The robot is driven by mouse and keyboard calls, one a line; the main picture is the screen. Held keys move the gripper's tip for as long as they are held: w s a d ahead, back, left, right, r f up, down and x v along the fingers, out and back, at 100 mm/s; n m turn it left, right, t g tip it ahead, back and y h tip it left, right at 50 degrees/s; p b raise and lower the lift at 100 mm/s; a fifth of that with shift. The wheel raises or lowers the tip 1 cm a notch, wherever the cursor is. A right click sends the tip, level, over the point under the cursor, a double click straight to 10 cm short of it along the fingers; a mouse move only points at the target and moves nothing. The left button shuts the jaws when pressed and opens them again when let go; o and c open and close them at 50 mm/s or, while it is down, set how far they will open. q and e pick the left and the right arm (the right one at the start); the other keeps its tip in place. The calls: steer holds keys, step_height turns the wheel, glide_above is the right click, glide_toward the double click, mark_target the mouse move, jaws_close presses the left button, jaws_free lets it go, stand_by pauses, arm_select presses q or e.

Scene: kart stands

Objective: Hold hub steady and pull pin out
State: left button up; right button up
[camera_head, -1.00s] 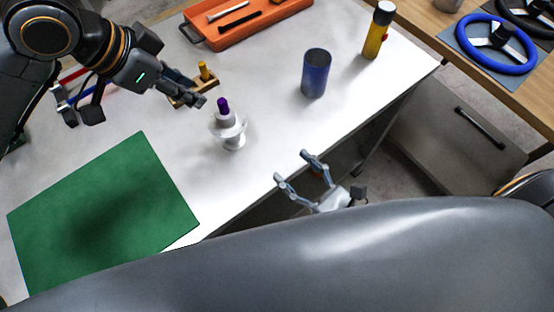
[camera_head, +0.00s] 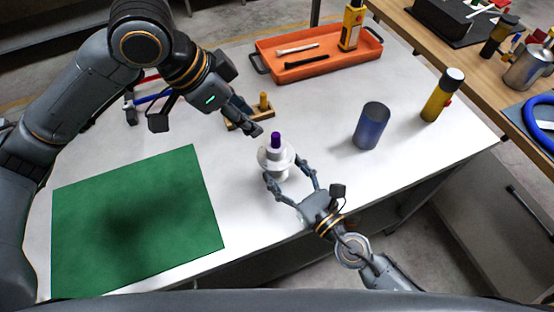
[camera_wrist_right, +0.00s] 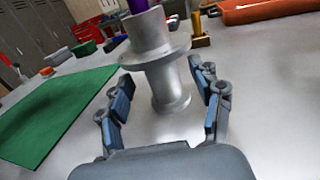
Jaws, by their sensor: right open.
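The hub (camera_head: 277,162), a pale grey spool with a wide flange, stands upright at the table's front part. The purple pin (camera_head: 275,139) sticks up from its top, and its lower end shows in the right wrist view (camera_wrist_right: 138,6). My right gripper (camera_head: 291,180) is open at the hub's near side. In the right wrist view its fingers (camera_wrist_right: 165,100) lie to either side of the hub's lower stem (camera_wrist_right: 170,82), with gaps showing. My left gripper (camera_head: 255,130) is just left of and behind the pin, apart from it. Its fingers overlap in view, so its opening is unclear.
A wooden block with a yellow peg (camera_head: 263,102) stands close behind my left fingers. A blue cylinder (camera_head: 371,127) and a yellow-black bottle (camera_head: 442,95) stand to the right. An orange tray (camera_head: 320,64) is at the back. A green mat (camera_head: 135,225) lies at left.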

mark_target(276, 161)
steer(key=x, duration=0.2)
steer(key=shift+w+a+r, duration=0.1)
steer(key=shift+w+a, duration=0.4)
steer(key=shift+w, duration=0.2)
